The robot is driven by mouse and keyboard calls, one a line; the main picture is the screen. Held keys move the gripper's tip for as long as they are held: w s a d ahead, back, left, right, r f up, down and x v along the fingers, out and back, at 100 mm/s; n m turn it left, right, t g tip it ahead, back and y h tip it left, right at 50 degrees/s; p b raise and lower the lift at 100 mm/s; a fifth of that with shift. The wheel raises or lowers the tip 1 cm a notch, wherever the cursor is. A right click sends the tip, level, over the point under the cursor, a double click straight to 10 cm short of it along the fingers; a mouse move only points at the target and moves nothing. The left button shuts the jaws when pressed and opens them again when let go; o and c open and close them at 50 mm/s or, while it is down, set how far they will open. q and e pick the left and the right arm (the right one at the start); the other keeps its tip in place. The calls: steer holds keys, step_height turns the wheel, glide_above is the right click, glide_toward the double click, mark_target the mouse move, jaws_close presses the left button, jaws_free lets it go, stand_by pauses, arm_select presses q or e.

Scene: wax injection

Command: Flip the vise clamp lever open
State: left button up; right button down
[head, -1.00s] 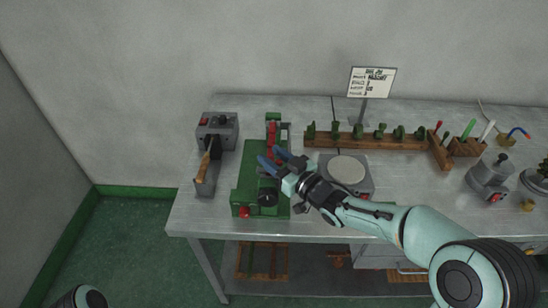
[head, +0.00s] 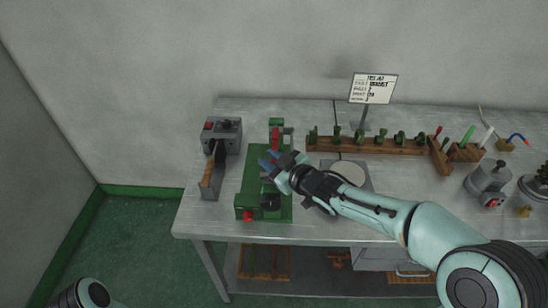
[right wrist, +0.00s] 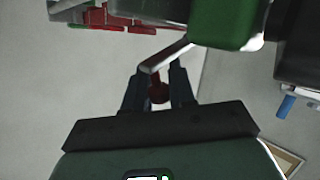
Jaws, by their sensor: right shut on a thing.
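The green vise (head: 254,182) stands on the metal table, with a red part (head: 276,138) at its far end. My right gripper (head: 269,160) is over the vise, its blue fingers close together. In the right wrist view, my right gripper (right wrist: 156,88) is shut on the dark red knob (right wrist: 158,92) of the clamp lever. The lever's silver bar (right wrist: 168,55) slants up and right from the fingertips toward a green block (right wrist: 222,20). My gripper hides the lever in the head view. My left gripper is not in view.
A grey device with a wooden handle (head: 212,167) stands left of the vise. A round pale plate (head: 348,172) is on its right, partly behind my arm. A wooden rack (head: 370,147) with several green pieces and a sign (head: 373,88) stand behind.

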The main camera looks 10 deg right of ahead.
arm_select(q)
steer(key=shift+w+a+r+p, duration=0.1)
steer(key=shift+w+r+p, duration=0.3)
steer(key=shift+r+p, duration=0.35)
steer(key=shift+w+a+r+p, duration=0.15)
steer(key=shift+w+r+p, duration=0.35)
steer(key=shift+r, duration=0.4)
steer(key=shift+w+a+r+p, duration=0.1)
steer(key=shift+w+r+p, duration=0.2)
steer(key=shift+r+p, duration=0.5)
arm_select(e)
steer(key=w+a+f+n+g+h, duration=0.1)
steer(key=a+n+g+h, duration=0.4)
steer(key=h, duration=0.7)
steer(key=shift+w+a+f+n, duration=0.3)
steer(key=shift+w+a+n, duration=0.35)
steer(key=shift+n, duration=0.75)
steer(key=shift+s+a+h, duration=0.15)
steer(key=shift+h, duration=0.15)
